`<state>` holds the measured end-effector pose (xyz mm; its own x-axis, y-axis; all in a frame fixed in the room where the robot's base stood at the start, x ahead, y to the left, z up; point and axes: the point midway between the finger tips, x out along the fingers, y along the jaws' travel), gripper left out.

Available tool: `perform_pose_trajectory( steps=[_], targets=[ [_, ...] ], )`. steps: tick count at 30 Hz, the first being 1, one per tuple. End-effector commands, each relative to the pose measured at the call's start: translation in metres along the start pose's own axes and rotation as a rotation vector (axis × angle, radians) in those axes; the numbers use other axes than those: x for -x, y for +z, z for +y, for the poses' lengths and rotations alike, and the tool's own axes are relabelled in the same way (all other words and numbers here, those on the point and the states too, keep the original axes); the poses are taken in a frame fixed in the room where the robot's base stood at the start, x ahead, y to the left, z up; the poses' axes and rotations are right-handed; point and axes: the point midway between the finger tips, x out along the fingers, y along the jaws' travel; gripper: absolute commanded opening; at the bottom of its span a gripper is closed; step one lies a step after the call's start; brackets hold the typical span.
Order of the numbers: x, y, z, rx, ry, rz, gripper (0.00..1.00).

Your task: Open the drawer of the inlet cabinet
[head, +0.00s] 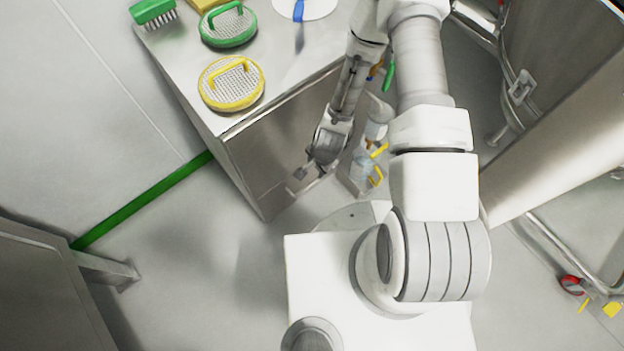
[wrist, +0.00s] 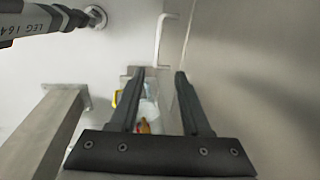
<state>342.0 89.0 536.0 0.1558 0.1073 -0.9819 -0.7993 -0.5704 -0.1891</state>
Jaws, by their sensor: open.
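The inlet cabinet, as I take it, is the steel cabinet (head: 268,150) left of my arm in the head view. Its steel face (wrist: 245,65) fills the right side of the wrist view. A pale bar handle (wrist: 160,40) stands out near that face, beyond the fingertips. My gripper (head: 298,182) is low beside the cabinet's front. In the wrist view my gripper (wrist: 159,74) has its two dark fingers apart, with no object clasped. The right finger is close to the face; whether it touches is unclear. My arm hides part of the front, and the drawer's outline is not clear.
A green brush (head: 153,11), a green sieve (head: 228,26) and a yellow sieve (head: 231,84) lie on the cabinet top. Clear bottles (head: 374,135) and yellow-handled items stand right of my gripper. A grey table (head: 45,285) is lower left; open floor lies between.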

Motion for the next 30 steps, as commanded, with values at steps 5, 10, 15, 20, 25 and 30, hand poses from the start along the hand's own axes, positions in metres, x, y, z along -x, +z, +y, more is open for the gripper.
perform_pose_trajectory(
  steps=[5,10,15,20,25,30],
  targets=[
    [-0.013,0.004,0.006,-0.018,0.005,-0.001,0.47],
    [-0.038,0.005,0.006,-0.017,0.006,-0.001,0.47],
    [-0.076,0.005,0.007,-0.016,0.006,-0.002,0.47],
    [-0.111,0.005,0.007,-0.016,0.005,-0.001,0.47],
    [-0.146,0.005,0.007,-0.015,0.006,-0.001,0.47],
    [-0.17,0.004,0.007,-0.016,0.005,0.0,0.47]
  ],
)
